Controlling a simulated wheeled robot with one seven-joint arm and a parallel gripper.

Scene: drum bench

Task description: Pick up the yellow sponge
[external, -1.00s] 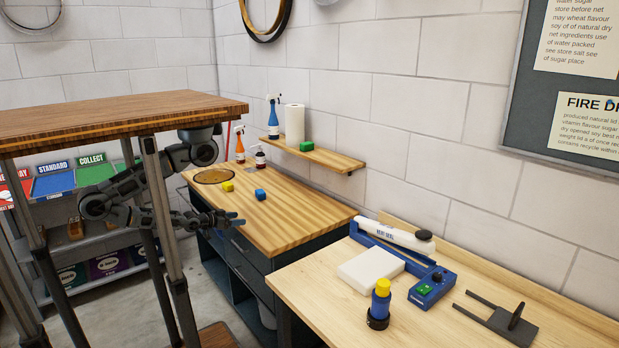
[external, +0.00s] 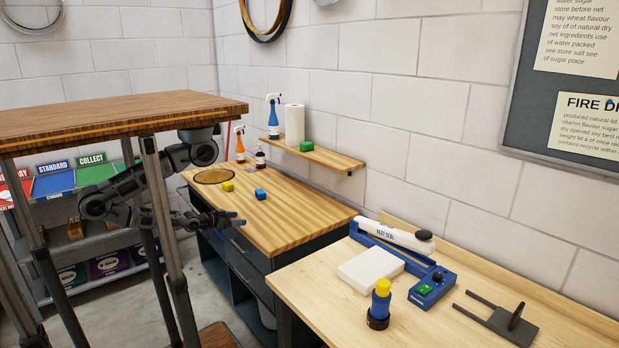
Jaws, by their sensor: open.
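The yellow sponge (external: 227,187) is a small block lying on the wooden bench top (external: 285,222), at the right edge of a round brown disc. My gripper (external: 238,221) is open and appears empty. It hangs at the bench's left edge, nearer the camera than the sponge and apart from it. The fingers are small in this view, so their exact height over the bench is hard to tell.
A blue block (external: 260,195) lies right of the sponge. A wall shelf (external: 330,160) holds a green block (external: 306,146). The bench's front is clear.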

